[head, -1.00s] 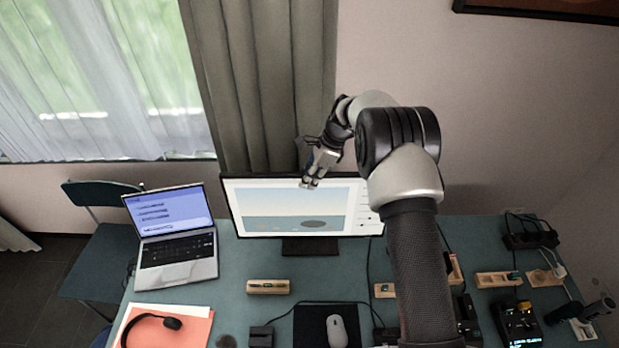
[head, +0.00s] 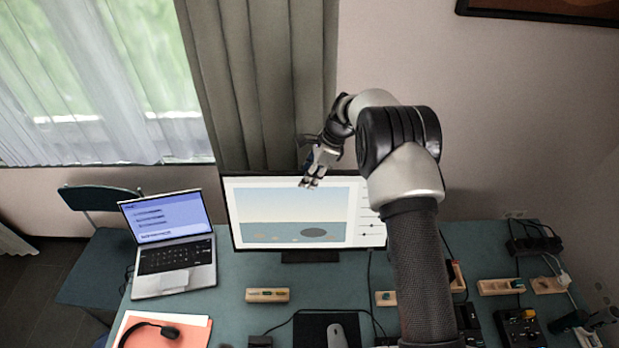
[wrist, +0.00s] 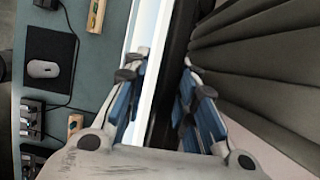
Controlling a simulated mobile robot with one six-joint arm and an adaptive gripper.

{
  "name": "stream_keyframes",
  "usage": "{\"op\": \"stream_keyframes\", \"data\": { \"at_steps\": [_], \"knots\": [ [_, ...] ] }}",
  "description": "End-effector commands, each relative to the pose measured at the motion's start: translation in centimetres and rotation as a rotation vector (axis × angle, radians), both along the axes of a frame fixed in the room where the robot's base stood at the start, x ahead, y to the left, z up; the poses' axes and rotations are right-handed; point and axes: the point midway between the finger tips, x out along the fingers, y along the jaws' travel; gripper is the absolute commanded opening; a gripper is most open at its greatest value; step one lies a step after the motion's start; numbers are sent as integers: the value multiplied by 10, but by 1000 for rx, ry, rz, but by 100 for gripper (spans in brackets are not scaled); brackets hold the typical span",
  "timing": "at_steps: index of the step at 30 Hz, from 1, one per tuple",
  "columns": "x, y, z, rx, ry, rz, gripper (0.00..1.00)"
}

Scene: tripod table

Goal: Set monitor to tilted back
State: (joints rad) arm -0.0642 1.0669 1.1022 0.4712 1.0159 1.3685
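The monitor (head: 290,205) stands on a dark base (head: 310,256) at the back of the desk, its lit screen facing my head camera and leaning back somewhat. My gripper (head: 312,182) is at the middle of its top edge, pointing down. In the wrist view my gripper (wrist: 160,80) is open, with one finger on the screen side and one on the back side. The monitor's bright screen and dark edge (wrist: 168,60) run between the fingers. Whether either finger touches the monitor is hard to tell.
A laptop (head: 172,240) stands left of the monitor. A grey curtain (head: 265,90) hangs close behind it. A mouse (head: 337,336), a wooden block (head: 267,295) and cables lie in front. More small devices crowd the desk's right side.

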Motion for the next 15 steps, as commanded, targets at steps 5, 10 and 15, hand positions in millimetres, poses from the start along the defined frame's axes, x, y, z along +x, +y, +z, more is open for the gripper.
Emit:
{"op": "stream_keyframes", "data": {
  "at_steps": [5,10,15],
  "knots": [
    [8,0,1,-1,-29,-4,0],
    [7,0,-1,-3,-25,-6,35],
    [6,-1,-2,-3,-21,-5,35]
  ]
}}
